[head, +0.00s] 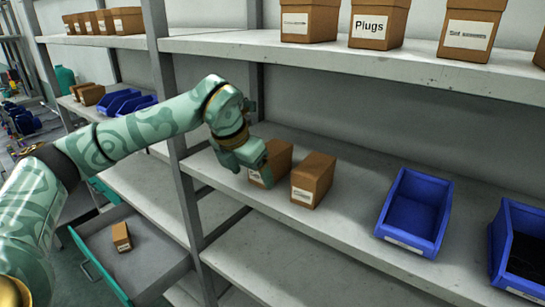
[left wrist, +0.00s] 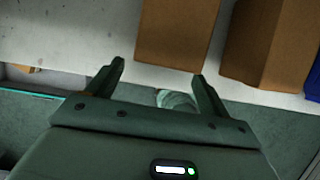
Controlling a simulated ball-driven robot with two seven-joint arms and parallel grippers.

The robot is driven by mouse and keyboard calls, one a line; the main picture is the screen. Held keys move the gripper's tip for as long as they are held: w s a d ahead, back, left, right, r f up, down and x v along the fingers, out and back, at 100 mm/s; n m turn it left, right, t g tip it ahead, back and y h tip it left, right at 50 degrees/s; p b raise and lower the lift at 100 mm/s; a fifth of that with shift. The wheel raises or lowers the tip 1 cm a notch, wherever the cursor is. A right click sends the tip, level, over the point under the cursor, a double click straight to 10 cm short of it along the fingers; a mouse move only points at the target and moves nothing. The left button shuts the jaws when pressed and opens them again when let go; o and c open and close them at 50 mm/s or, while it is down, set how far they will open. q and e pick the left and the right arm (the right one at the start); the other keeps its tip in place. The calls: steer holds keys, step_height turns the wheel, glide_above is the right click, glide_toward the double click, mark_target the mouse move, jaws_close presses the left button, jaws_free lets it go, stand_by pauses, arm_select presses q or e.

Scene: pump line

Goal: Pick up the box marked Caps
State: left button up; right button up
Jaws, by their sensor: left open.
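My left gripper (head: 256,163) is open in front of a brown box (head: 279,160) on the middle shelf. This box's label is partly hidden by the gripper and cannot be read. In the left wrist view the two fingers (left wrist: 159,76) are apart, with nothing between them, and a brown box (left wrist: 175,32) stands just beyond their tips. A second brown box (head: 314,179) stands to the right, its label too small to read; it also shows in the left wrist view (left wrist: 265,45). I cannot tell which box is marked Caps. My right gripper is not in view.
A box marked Plugs (head: 378,24) and other labelled boxes stand on the upper shelf (head: 300,56). A blue bin (head: 414,212) stands right on the middle shelf (head: 345,225). A drawer (head: 145,262) hangs open below, holding a small brown box (head: 121,237). A grey post (head: 168,100) stands near my left arm.

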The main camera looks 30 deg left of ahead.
mark_target(273, 161)
arm_select(q)
steer(key=w, duration=0.2)
steer(key=shift+w+d, duration=0.2)
steer(key=shift+w, duration=0.1)
steer(key=shift+w+p, duration=0.3)
steer(key=shift+w, duration=0.1)
steer(key=w, duration=0.1)
steer(key=w+p, duration=0.1)
steer(key=w, duration=0.2)
steer(key=shift+w+d+f, duration=0.25)
steer(key=shift+w, duration=0.05)
steer(key=shift+w+f, duration=0.15)
steer(key=shift+f, duration=0.2)
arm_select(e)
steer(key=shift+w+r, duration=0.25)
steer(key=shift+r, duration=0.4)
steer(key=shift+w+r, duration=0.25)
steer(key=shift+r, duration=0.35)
arm_select(q)
steer(key=shift+f, duration=0.1)
steer(key=c, duration=1.2)
